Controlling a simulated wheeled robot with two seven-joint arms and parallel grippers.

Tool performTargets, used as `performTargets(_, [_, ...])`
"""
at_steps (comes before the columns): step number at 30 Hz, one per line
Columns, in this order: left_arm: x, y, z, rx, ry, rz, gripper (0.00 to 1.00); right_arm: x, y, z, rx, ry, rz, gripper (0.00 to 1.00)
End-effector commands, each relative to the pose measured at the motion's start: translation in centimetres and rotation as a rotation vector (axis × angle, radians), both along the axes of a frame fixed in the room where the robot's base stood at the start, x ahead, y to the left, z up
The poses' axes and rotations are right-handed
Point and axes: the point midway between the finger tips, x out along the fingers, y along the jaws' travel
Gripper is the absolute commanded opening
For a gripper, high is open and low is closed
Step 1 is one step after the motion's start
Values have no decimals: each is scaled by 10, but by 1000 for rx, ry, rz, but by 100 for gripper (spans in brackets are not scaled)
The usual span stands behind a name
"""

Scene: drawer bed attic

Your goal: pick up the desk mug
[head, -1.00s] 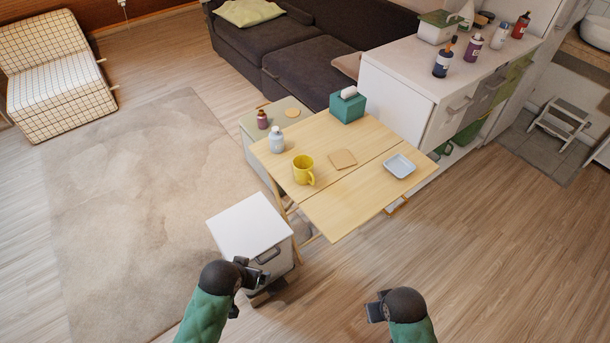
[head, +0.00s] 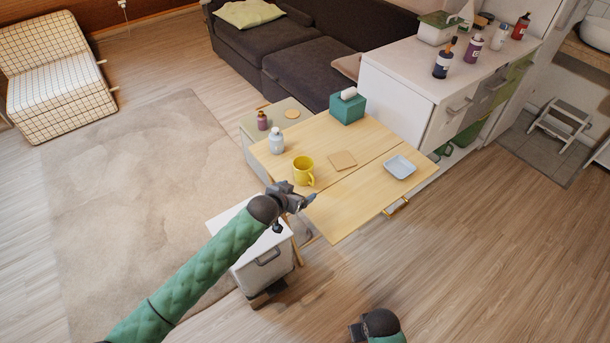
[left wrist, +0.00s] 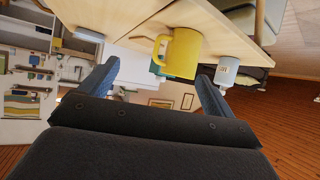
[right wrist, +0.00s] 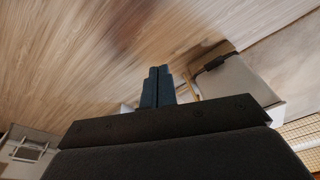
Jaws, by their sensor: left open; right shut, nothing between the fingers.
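The yellow desk mug (head: 302,170) stands upright on the light wooden table (head: 340,213), near its left side, with its handle toward the right. It also shows in the left wrist view (left wrist: 183,53), which is upside down, between and beyond the two fingers. My left gripper (head: 308,200) is at the table's near edge, just in front of the mug. It is open, empty and apart from the mug. My right gripper (head: 355,330) is low over the floor at the bottom of the head view. In the right wrist view its fingers (right wrist: 157,85) are shut together with nothing between them.
On the table, a pale bottle (head: 276,141) stands left of the mug, a square coaster (head: 342,159) and a small tray (head: 400,167) lie to its right, and a teal tissue box (head: 347,108) stands behind. A white cabinet (head: 262,265) is below my left arm.

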Motion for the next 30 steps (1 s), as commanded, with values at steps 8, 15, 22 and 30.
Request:
performTargets(8, [68,6,6,-32,-100,-52,89,-13,9,-46,8,33,3,0])
performTargets(15, [88,9,8,-44,-125,-65,89,-18,11,-60,9,42,4,0])
performTargets(22, [103,-2,1,-44,-125,-64,89,-23,8,-79,6,43,4,0])
performTargets(30, [115,-10,-6,-45,-123,-64,89,-32,3,-107,0,48,3,0])
